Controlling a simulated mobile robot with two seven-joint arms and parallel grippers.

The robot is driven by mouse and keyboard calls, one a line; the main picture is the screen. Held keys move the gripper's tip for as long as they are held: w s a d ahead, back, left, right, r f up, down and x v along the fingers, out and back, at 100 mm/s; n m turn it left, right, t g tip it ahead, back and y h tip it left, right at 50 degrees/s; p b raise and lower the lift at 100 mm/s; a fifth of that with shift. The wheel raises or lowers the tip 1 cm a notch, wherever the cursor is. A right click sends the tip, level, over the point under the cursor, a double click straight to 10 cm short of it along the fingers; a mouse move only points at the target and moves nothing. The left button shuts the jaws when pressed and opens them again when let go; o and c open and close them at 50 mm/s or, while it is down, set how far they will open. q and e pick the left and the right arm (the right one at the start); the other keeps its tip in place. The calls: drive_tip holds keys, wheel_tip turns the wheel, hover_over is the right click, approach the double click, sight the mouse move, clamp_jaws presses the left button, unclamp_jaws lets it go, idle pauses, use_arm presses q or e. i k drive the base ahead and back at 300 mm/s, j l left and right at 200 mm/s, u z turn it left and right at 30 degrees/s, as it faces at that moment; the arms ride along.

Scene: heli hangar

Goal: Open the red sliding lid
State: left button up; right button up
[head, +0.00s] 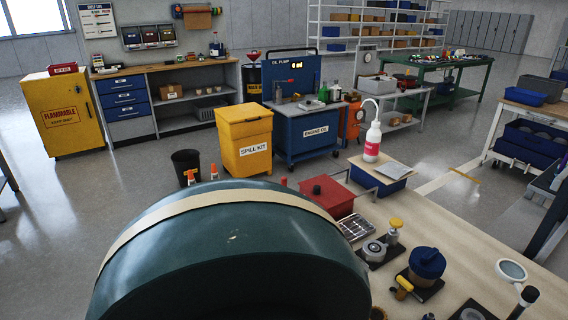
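A red, flat-topped piece (332,199) with a small black knob on top sits near the far left end of the wooden workbench (450,225) in the head view. It looks like the red sliding lid. Its near left part is hidden behind a large dark green rounded body, so I cannot tell whether it is open or shut. Neither of my grippers shows in this view.
The large dark green body (230,240) with a tan band fills the lower middle. A yellow spill-kit bin (246,143) stands beyond.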

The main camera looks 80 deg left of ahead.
sight(328, 191)
drive_tip(key=k+u, duration=0.2)
drive_tip(key=u, duration=1.8)
drive_tip(key=j+z, duration=0.1)
drive_tip(key=z, duration=0.3)
drive_tip(key=i+j+z, duration=0.1)
drive_tip(key=z, duration=0.3)
drive_tip(key=j+z, duration=0.25)
drive_tip(key=z, duration=0.2)
drive_tip(key=j+z, duration=0.3)
drive_tip(key=j, duration=0.2)
drive_tip(key=j+z, duration=0.25)
drive_tip(key=j, duration=0.3)
drive_tip(key=k, duration=0.05)
